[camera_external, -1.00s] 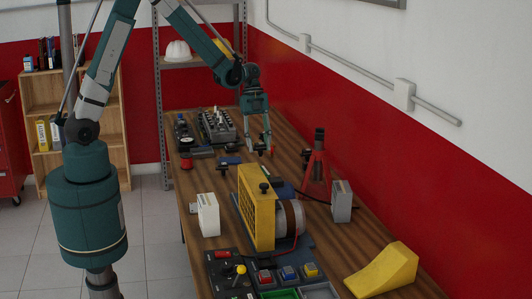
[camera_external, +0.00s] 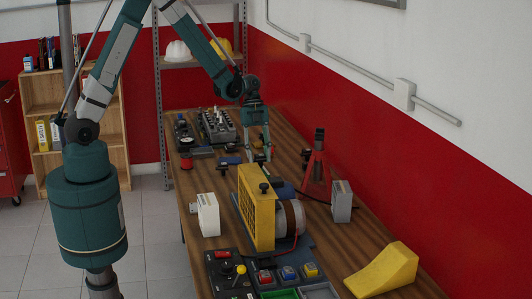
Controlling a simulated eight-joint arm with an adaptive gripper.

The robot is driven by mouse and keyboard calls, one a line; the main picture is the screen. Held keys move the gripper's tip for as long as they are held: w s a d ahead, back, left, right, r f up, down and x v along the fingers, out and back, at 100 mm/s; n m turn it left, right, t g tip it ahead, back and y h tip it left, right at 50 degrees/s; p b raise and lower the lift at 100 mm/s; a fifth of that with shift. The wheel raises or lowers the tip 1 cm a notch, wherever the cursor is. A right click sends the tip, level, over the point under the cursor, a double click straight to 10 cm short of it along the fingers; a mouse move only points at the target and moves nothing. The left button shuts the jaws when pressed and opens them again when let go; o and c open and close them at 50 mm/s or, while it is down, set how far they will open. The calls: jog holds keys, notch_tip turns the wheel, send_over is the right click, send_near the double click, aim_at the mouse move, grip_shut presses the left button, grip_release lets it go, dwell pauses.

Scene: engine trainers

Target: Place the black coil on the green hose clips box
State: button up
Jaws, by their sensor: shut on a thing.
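My gripper (camera_external: 258,157) is over the middle of the workbench, behind the yellow-guarded engine trainer, pointing down. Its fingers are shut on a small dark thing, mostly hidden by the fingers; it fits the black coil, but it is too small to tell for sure. A green open box (camera_external: 284,294) is at the front of the bench, partly cut off by the bottom edge. I cannot read a label on it, so I cannot tell if it is the hose clips box.
The yellow-guarded trainer (camera_external: 256,210) stands between my gripper and the green box. A red jack stand (camera_external: 317,172) is right of my gripper. A white container (camera_external: 208,214), a grey box (camera_external: 341,201) and a yellow wedge (camera_external: 384,270) stand around. An engine block (camera_external: 217,126) is farther back.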

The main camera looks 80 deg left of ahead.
jog(key=shift+f, duration=0.6)
jog(key=shift+f, duration=0.2)
jog(key=o, duration=1)
jog(key=shift+c, duration=0.2)
jog(key=shift+r, duration=0.3)
jog(key=v, duration=1.1)
jog(key=shift+a+r, duration=0.15)
jog(key=shift+r, duration=0.25)
jog(key=shift+s+r, duration=0.1)
